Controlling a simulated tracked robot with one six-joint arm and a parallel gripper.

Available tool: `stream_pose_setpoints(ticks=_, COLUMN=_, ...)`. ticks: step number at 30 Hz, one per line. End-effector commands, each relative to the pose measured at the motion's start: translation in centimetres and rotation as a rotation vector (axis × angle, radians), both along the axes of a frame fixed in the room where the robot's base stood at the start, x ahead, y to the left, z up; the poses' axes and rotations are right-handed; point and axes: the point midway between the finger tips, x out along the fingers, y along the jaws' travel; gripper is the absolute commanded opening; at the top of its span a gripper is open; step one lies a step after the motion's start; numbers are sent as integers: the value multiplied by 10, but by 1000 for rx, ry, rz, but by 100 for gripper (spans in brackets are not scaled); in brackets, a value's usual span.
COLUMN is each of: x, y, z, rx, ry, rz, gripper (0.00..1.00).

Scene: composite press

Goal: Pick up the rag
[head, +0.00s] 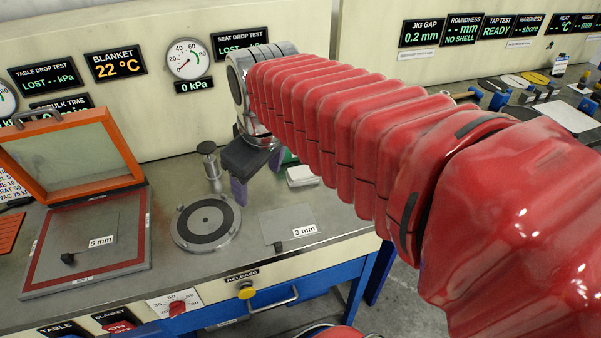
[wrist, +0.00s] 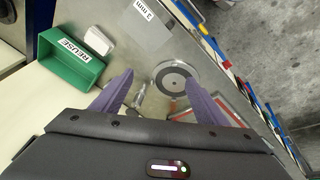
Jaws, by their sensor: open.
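A small white block-like thing (head: 301,176), which looks like the folded rag, lies on the steel bench top towards the back. In the wrist view the white thing (wrist: 97,41) lies at the upper left, beside the green REUSE bin (wrist: 75,65). My gripper (head: 241,188) is above the bench, to the left of the white thing in the head view. In the wrist view my gripper's purple fingers (wrist: 159,78) are spread apart with nothing held. The white thing is outside them, beyond the left finger. My arm and gripper hide most of the green bin in the head view.
A round plate with a dark ring (head: 207,222) and a metal post (head: 210,166) stand left of my gripper. A clear sheet marked 3 mm (head: 290,222) lies in front of the white thing. An orange-framed lid (head: 70,155) stands open at left. A panelled wall rises behind.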

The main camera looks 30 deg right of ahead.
Motion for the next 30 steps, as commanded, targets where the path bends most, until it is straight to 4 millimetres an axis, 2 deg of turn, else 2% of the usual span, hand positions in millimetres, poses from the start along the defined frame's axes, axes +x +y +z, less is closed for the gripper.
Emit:
stream_pose_setpoints(ticks=3, x=23, y=-18, z=3, rx=-32, ry=42, rz=73, gripper=67)
stream_pose_setpoints(ticks=14, x=86, y=-77, z=-3, rx=-100, ry=161, rz=319, gripper=67)
stream_pose_setpoints(ticks=22, x=127, y=-129, z=-21, rx=-121, ry=243, rz=512, gripper=67)
stream_pose_setpoints(ticks=30, x=158, y=-187, z=-52, rx=-118, ry=309, rz=710, gripper=67)
